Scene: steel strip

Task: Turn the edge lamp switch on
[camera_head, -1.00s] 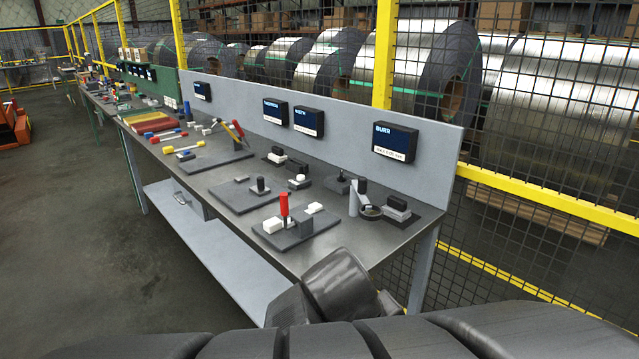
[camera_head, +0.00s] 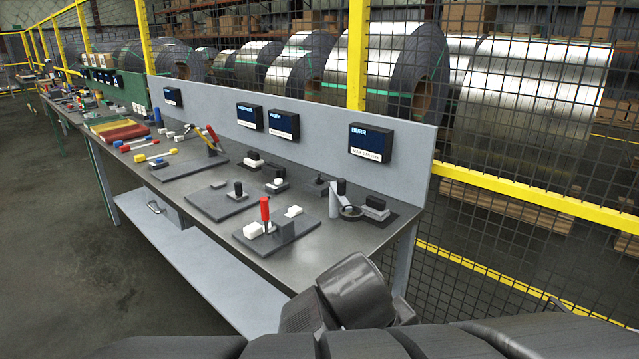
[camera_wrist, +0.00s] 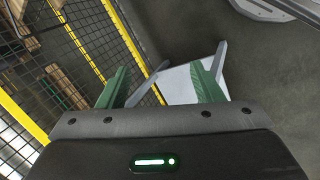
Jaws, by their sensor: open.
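The bench (camera_head: 215,262) runs away to the left in the head view. Under the display marked BURR (camera_head: 370,142), near the bench's right end, stand a grey post with a black top (camera_head: 338,198) and a dark ring beside it. A small dark block with a lighter base (camera_head: 376,205) is just right of them. I cannot tell which of these is the edge lamp switch, nor whether it is on. My gripper (camera_wrist: 160,82) shows in the wrist view with two green fingers apart and nothing between them. It is away from the bench-top items.
A red-handled clamp on a dark plate (camera_head: 264,210) stands at the bench's front edge. A grey back panel (camera_head: 300,150) and a yellow-framed mesh fence (camera_head: 530,203) rise behind. Steel coils lie beyond the fence. The floor (camera_head: 90,230) at left is clear.

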